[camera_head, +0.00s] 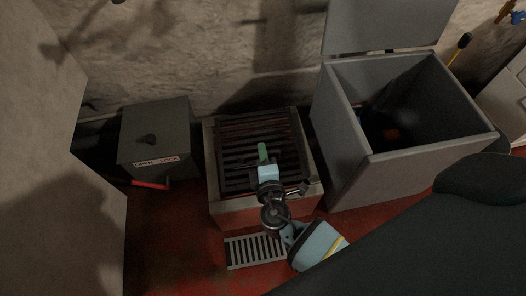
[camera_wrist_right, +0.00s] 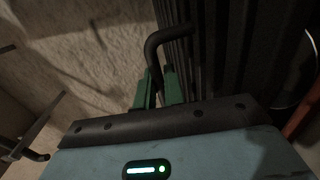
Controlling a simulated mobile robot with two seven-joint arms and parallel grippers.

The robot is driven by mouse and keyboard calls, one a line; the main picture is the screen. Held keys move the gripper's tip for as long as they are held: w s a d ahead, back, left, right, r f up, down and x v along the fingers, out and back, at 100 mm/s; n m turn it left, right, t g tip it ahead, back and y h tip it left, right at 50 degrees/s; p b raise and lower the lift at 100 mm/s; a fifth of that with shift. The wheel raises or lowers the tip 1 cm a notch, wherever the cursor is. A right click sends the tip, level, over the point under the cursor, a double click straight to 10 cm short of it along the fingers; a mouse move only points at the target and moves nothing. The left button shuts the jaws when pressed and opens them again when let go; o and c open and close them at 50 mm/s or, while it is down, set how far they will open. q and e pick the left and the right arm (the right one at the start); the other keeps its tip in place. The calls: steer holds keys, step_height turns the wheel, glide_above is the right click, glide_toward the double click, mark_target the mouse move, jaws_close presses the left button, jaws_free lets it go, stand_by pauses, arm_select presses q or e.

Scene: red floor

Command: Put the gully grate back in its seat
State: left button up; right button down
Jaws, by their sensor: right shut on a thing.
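The dark slatted grate (camera_head: 235,125) is at the top of a pale, square-walled gully box (camera_head: 212,165) in the head view. It looks slightly askew in the opening, and I cannot tell whether any edge sits down in the seat. My right gripper (camera_head: 262,153) is over the grate's middle. In the right wrist view its green fingers (camera_wrist_right: 158,88) are shut on a bent black bar (camera_wrist_right: 165,38), which looks like the grate's handle; dark slats show beside it. My arm hides the box's front part. My left gripper is not in view.
A grey open-lidded bin (camera_head: 405,165) stands close on the right. A dark lidded box (camera_head: 155,135) with a label and red handle stands left. A pale slotted drain cover (camera_head: 255,251) lies on the red floor (camera_head: 175,245) in front. A stone wall runs behind.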

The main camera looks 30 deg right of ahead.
steer(key=shift+w+f, duration=0.1)
steer(key=shift+f, duration=0.8)
stand_by(0.4)
steer(key=shift+r+p, duration=0.2)
steer(key=shift+p, duration=0.1)
steer(key=shift+r+p, duration=0.3)
steer(key=shift+r, duration=0.1)
steer(key=shift+s+a+g+y+p, duration=0.3)
steer(key=shift+p, duration=1.05)
steer(key=shift+d+b, duration=0.1)
steer(key=shift+b, duration=0.25)
stand_by(1.5)
steer(key=shift+f+b, duration=0.8)
steer(key=shift+b, duration=0.35)
steer(key=c, duration=1.4)
jaws_free()
steer(key=shift+c, duration=0.2)
steer(key=shift+o, duration=0.2)
steer(key=shift+s+f, duration=0.1)
steer(key=shift+f, duration=0.15)
